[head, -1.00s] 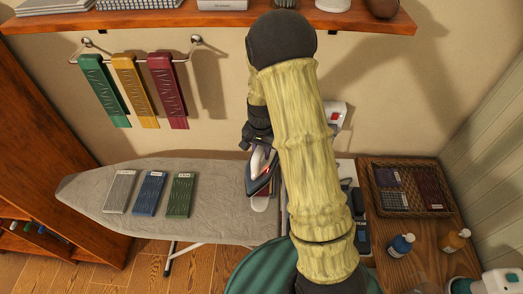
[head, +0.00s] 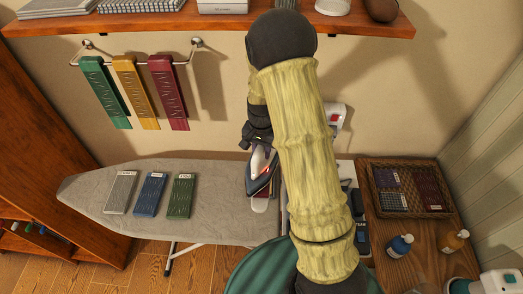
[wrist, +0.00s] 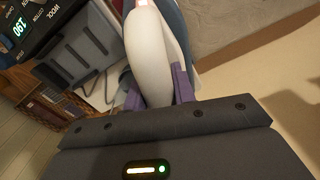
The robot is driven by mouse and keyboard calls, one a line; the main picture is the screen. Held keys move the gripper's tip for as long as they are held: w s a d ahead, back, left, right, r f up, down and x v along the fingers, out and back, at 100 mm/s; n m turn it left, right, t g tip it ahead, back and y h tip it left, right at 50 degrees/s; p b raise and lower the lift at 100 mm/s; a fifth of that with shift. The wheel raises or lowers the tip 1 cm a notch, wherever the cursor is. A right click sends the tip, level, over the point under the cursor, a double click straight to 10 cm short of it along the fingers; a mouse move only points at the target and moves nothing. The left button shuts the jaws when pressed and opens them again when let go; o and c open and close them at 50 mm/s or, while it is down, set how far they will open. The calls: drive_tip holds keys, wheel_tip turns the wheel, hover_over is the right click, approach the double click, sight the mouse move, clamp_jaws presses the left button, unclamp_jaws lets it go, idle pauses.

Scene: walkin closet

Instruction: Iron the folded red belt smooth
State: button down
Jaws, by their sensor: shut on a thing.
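My gripper (head: 258,146) is shut on the handle of a white and dark blue iron (head: 262,180). In the wrist view the purple fingers of my gripper (wrist: 158,90) clasp the white handle of the iron (wrist: 150,50). The iron is over the right part of the grey ironing board (head: 225,225). A small folded piece, pale at its near end with a sliver of red at its right, shows under the iron (head: 260,205); it appears to be the folded red belt, mostly hidden. I cannot tell whether the iron touches it.
Grey (head: 121,192), blue (head: 150,194) and green (head: 180,195) folded belts lie on the board. Green, yellow and red belts hang from a wall rail (head: 140,58). A wicker basket (head: 405,163) and bottles (head: 400,245) stand right. The wrist view shows a control panel reading 190 (wrist: 20,28).

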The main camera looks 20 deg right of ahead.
drive_tip(key=shift+r+p, duration=1.65)
drive_tip(key=shift+r, duration=0.9)
